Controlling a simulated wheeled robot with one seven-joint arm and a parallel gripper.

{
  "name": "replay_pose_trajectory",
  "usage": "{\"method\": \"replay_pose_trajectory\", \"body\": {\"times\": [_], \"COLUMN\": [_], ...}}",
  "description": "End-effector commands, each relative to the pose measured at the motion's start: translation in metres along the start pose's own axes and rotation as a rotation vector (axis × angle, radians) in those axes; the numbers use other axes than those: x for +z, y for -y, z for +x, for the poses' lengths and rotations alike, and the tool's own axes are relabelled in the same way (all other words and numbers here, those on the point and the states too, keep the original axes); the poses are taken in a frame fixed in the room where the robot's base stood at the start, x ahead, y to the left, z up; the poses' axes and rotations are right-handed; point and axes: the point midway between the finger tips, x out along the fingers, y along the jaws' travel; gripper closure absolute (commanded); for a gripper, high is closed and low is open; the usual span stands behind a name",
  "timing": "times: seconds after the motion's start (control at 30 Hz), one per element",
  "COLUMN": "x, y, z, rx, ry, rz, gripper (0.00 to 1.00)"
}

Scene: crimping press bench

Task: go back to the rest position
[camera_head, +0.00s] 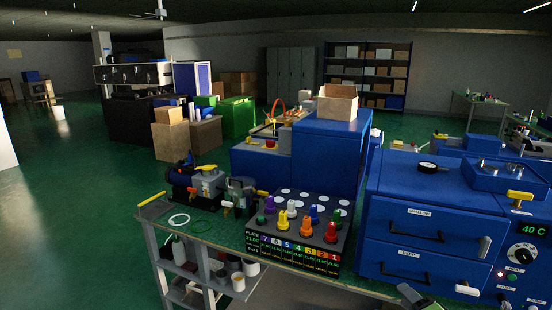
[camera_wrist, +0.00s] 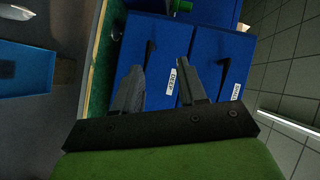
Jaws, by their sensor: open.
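My gripper (camera_wrist: 160,85) shows in the wrist view with its two grey fingers spread apart and nothing between them. It faces the front of the blue drawer cabinet (camera_wrist: 150,28), which appears turned on its side there. The drawer label DEEP (camera_wrist: 172,82) shows between the fingers. I cannot tell the distance from the fingertips to the drawer front. In the head view the blue cabinet (camera_head: 432,180) stands at the right, and both its drawers look shut. A grey and green part at the bottom edge of the head view may be my gripper.
A black rack (camera_head: 255,226) with several coloured pegs stands on the bench left of the cabinet. A small grey machine (camera_head: 205,185) sits further left. A control panel (camera_head: 527,255) reading 40 C is at the right. Green floor (camera_head: 60,230) is open at left.

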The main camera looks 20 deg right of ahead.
Motion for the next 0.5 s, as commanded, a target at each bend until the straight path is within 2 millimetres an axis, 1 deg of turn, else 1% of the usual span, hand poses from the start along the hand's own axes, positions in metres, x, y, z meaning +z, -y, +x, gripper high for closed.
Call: {"method": "replay_pose_trajectory", "body": {"times": [0.03,0.07,0.1,0.17,0.2,0.23,0.27,0.3,0.37,0.4,0.47,0.5], "x": [0.036,0.059,0.089,0.134,0.160,0.177,0.193,0.211,0.233,0.244,0.257,0.262], "y": [0.032,0.046,0.064,0.090,0.105,0.115,0.126,0.139,0.157,0.169,0.186,0.196], "z": [0.014,0.019,0.023,0.019,0.012,0.005,-0.004,-0.018,-0.043,-0.061,-0.091,-0.113], "rx": [0.026,0.048,0.079,0.128,0.163,0.189,0.215,0.248,0.295,0.323,0.359,0.377], "ry": [0.143,0.227,0.337,0.493,0.582,0.642,0.694,0.753,0.820,0.851,0.877,0.885], "rz": [-0.113,-0.179,-0.272,-0.420,-0.515,-0.586,-0.656,-0.748,-0.875,-0.956,-1.063,-1.125], "gripper": [0.58,0.58,0.58,0.58,0.58,0.58,0.58,0.58,0.58,0.58,0.58,0.58]}}
